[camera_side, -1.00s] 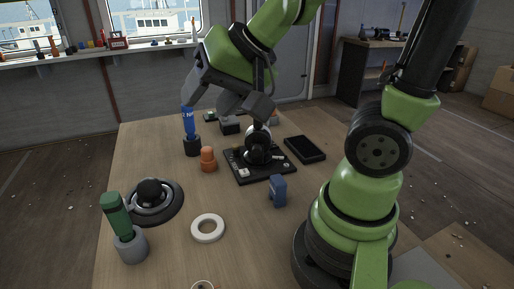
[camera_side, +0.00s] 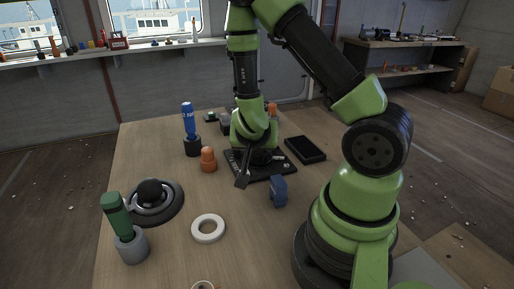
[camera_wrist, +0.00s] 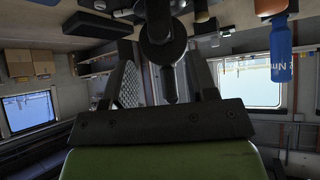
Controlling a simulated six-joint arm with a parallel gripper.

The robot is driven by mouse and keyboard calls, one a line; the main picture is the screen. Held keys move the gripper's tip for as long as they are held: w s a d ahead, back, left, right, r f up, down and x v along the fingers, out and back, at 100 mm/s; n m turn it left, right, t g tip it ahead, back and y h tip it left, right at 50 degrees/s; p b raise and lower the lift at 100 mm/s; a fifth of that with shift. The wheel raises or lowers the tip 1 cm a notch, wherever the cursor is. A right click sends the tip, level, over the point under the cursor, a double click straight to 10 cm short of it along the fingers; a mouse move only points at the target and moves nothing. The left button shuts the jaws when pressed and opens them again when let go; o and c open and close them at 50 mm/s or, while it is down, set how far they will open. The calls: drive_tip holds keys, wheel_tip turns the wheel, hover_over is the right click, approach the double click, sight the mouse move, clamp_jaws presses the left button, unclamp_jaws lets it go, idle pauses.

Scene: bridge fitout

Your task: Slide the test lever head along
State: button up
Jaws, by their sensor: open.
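The test lever's black base plate (camera_side: 272,174) lies flat on the wooden table in the side view, its lever mostly hidden by my wrist. My gripper (camera_side: 250,170) is low over the plate, with one dark finger showing at its front left. In the wrist view a dark lever with a round part (camera_wrist: 162,42) and a narrow stem stands between the two fingers of my gripper (camera_wrist: 165,82). The fingers are open, with gaps visible on both sides of the stem. I cannot tell whether either finger touches the lever.
A blue bottle (camera_side: 188,118) and orange knob (camera_side: 208,158) stand left of the plate. A black tray (camera_side: 305,149) lies right and a blue block (camera_side: 279,191) in front.

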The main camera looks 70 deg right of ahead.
drive_tip(key=x, duration=0.6)
drive_tip(key=shift+a, duration=0.1)
drive_tip(key=shift+r, duration=0.1)
clamp_jaws()
drive_tip(key=shift+s+d+n+t+y, duration=0.2)
drive_tip(key=shift+s+n+t, duration=0.1)
drive_tip(key=shift+n+t, duration=0.25)
drive_tip(key=shift+s+d+n+t+y, duration=0.1)
drive_tip(key=shift+s+n+t+y, duration=0.2)
drive_tip(key=shift+n, duration=0.35)
unclamp_jaws()
